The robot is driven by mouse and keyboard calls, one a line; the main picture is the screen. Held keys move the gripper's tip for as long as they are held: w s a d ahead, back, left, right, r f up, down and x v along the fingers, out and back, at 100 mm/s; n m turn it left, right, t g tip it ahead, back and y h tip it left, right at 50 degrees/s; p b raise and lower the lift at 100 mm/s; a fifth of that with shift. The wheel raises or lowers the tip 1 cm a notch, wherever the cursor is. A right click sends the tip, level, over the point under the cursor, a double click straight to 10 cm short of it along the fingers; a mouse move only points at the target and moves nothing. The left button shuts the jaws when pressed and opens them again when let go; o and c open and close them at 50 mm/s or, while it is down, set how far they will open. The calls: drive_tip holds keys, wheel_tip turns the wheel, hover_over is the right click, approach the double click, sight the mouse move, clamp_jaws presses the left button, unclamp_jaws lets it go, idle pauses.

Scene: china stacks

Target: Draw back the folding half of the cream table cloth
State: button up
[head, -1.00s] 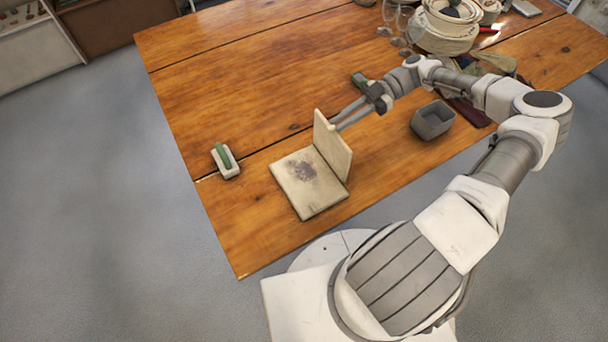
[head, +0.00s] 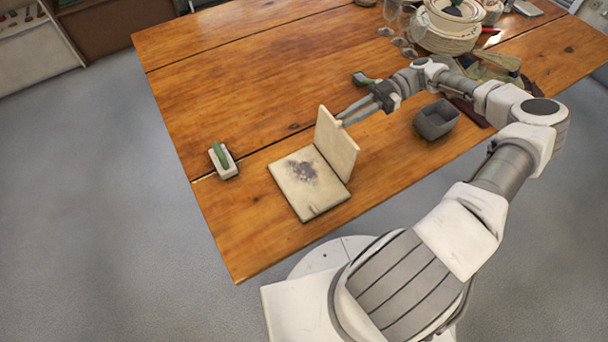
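The cream cloth lies on the wooden table near its front edge. Its flat half (head: 318,204) rests on the table and bears a dark stain (head: 303,173). Its folding half (head: 338,148) stands up on the right of the flat half, nearly upright and tilted slightly right. My gripper (head: 341,121) reaches in from the right, with its fingertips at the upper right face of the folding half. They look close to it or touching it; I cannot tell which. The fingers look close together, but any gap between them is too small to make out.
A small grey open box (head: 436,121) stands right of the cloth, under my arm. A green-handled white block (head: 223,163) lies left. A dark green item (head: 362,79) lies behind my gripper. Crockery (head: 447,30), glasses and cloths crowd the back right. The table's left middle is clear.

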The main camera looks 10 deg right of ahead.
drive_tip(key=d+b, duration=0.1)
drive_tip(key=f+y+b, duration=0.1)
drive_tip(key=b, duration=0.1)
drive_tip(key=shift+w+d, duration=0.25)
drive_tip(key=shift+d, duration=0.1)
drive_tip(key=shift+r, duration=0.15)
drive_tip(key=shift+y+b, duration=0.3)
drive_tip(key=shift+b, duration=0.05)
drive_tip(key=o, duration=0.6)
drive_tip(key=shift+d, duration=0.15)
drive_tip(key=shift+w+d+r+b, duration=0.3)
drive_tip(key=shift+d+r+b, duration=0.25)
drive_tip(key=shift+d+b, duration=0.35)
drive_tip(key=shift+w+d+r+b, duration=0.3)
drive_tip(key=shift+d+r+b, duration=0.3)
drive_tip(key=shift+d, duration=0.4)
drive_tip(key=shift+w+d+r+b, duration=0.3)
drive_tip(key=shift+d+r+b, duration=0.15)
drive_tip(key=shift+d+b, duration=0.45)
